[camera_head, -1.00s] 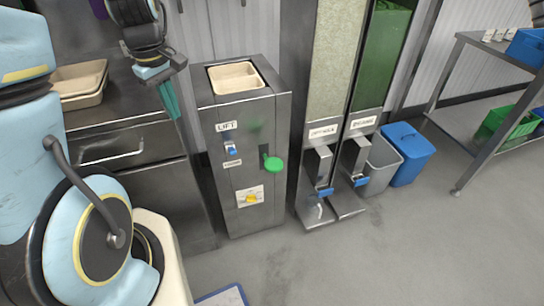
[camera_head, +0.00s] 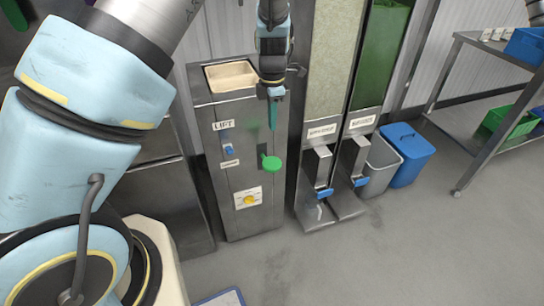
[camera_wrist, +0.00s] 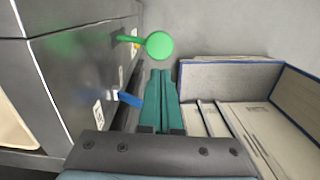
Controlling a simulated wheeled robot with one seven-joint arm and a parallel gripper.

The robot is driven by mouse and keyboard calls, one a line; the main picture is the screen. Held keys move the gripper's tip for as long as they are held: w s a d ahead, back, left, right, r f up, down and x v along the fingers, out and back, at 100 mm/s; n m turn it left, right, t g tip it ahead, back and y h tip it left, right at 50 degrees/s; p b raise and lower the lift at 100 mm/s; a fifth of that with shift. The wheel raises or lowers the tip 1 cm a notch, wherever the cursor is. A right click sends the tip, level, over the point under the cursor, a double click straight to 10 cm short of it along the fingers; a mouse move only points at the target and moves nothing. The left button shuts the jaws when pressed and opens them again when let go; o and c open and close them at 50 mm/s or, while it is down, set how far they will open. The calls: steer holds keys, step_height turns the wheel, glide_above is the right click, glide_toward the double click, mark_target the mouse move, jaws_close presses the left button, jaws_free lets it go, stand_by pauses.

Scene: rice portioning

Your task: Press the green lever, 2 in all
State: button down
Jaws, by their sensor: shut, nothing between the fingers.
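The green lever (camera_head: 271,163) sticks out from the front of the steel lift cabinet (camera_head: 236,185), ending in a round green knob. In the wrist view the lever (camera_wrist: 159,45) is just beyond my fingertips, slightly left of them. My gripper (camera_head: 273,127) hangs pointing down above the lever, with a gap between them. Its teal fingers (camera_wrist: 161,73) are together with nothing between them.
A blue switch (camera_head: 228,149) and a yellow knob (camera_head: 249,200) are on the cabinet front. A beige tray (camera_head: 231,76) sits in its top. Two dispensers with blue levers (camera_head: 324,193) stand to the right, beside a grey bin (camera_head: 381,165) and a blue bin (camera_head: 407,152).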

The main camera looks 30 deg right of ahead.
mark_target(272, 163)
steer(key=shift+f, duration=0.1)
step_height(272, 163, down, 14)
steer(key=p, duration=0.3)
stand_by(0.4)
